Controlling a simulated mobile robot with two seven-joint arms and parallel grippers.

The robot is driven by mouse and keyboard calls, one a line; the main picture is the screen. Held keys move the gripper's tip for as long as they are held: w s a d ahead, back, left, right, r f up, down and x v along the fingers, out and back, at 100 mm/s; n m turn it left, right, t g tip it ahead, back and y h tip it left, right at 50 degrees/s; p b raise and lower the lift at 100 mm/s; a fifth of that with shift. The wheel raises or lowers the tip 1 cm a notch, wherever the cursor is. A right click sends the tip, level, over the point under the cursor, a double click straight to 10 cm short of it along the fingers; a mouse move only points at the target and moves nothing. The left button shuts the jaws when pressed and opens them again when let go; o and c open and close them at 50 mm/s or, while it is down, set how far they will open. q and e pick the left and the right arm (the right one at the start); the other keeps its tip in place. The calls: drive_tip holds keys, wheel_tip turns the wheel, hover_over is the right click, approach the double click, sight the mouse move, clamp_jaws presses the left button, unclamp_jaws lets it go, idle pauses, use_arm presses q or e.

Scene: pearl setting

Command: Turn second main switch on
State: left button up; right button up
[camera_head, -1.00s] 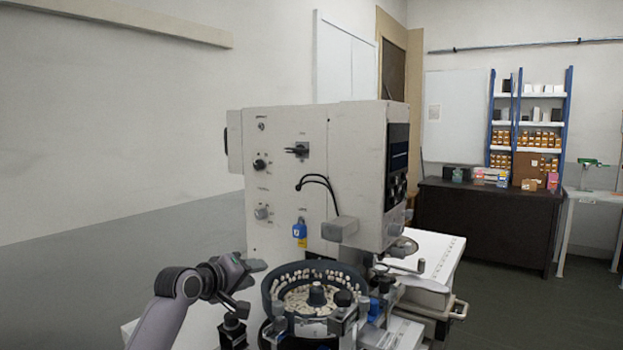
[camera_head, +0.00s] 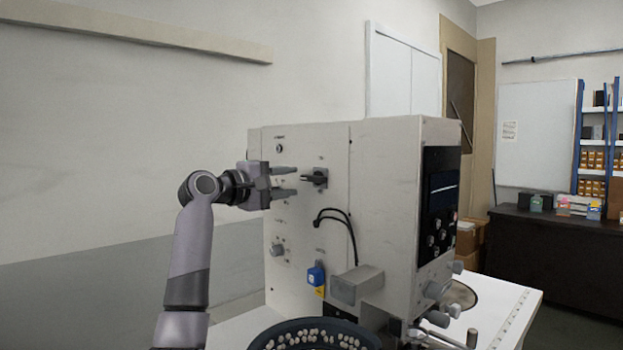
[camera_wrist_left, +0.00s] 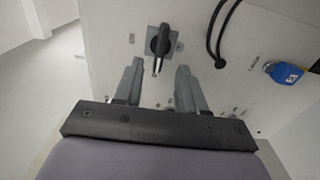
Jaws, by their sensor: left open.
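A black rotary switch (camera_head: 316,178) sits on the upper part of the machine's light panel (camera_head: 320,230). In the left wrist view the switch (camera_wrist_left: 160,41) has a black handle on a grey plate, just beyond the fingertips. My left gripper (camera_head: 292,181) is open, its two fingers pointing at the switch from the left. In the left wrist view the gripper (camera_wrist_left: 158,80) is empty, with the switch lying between and ahead of its fingers, apparently apart from them. My right gripper is not in view.
A bowl of pale pieces (camera_head: 315,335) stands below. Space left of the machine is clear.

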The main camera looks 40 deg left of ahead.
sight(309, 179)
use_arm(q)
drive_tip(key=w, duration=0.1)
drive_tip(key=w+p, duration=0.1)
drive_tip(key=w, duration=0.2)
drive_tip(key=shift+w+d, duration=0.3)
drive_tip(key=shift+w+p, duration=0.4)
drive_tip(key=shift+w, duration=0.2)
clamp_jaws()
